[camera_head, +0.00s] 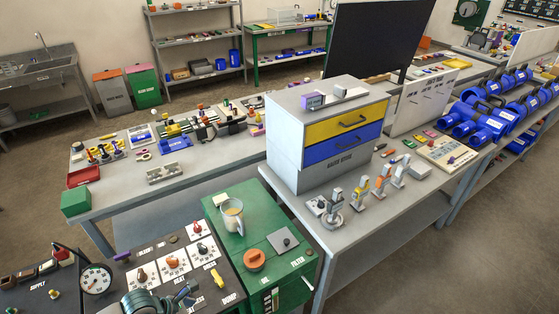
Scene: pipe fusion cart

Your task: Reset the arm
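A grey jointed mechanical part (155,302) shows at the bottom edge, over the dark control panel. It looks like part of my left arm or gripper, but it is cut off by the frame. I cannot make out its fingertips or whether it holds anything. My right gripper and arm are out of view.
The dark panel (122,256) carries switches and a round gauge (96,279). A drawer unit (323,176) stands on the grey bench. Blue pipe fittings (478,122) lie at right.

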